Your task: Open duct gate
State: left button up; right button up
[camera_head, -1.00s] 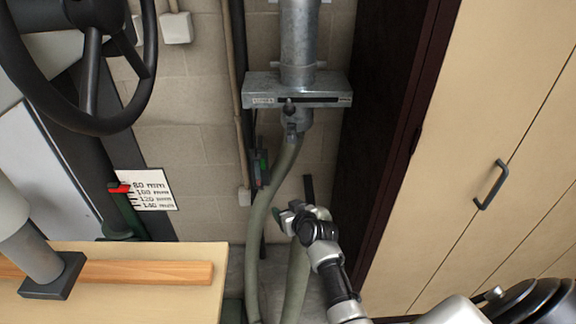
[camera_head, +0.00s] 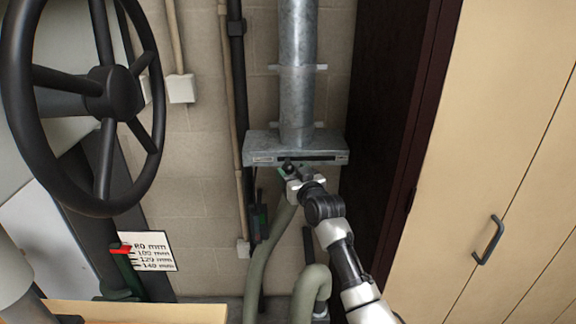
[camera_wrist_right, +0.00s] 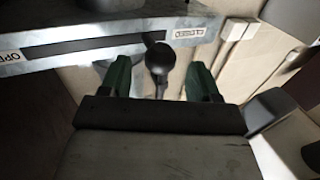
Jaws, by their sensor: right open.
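The duct gate (camera_head: 262,151) is a grey metal box at the foot of a round metal duct (camera_head: 298,95). In the right wrist view the gate box (camera_wrist_right: 105,36) has a dark slot with an OPEN label at its left end and a CLOSED label at its right end. A lever with a dark round knob (camera_wrist_right: 160,58) stands at the CLOSED end. My right gripper (camera_head: 288,172) is just below the box's front; in the wrist view its open green fingers (camera_wrist_right: 160,80) stand on either side of the knob, with gaps visible. My left gripper is out of view.
A green hose (camera_head: 268,258) hangs below the gate, and another hose (camera_head: 312,285) stands right of it. A black handwheel (camera_head: 112,92) and a thickness scale (camera_head: 150,252) are at left. Tan cabinet doors (camera_head: 490,150) fill the right side.

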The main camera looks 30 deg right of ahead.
aim_at(291, 171)
jog(key=shift+w+d, duration=0.1)
jog(key=shift+w, duration=1.55)
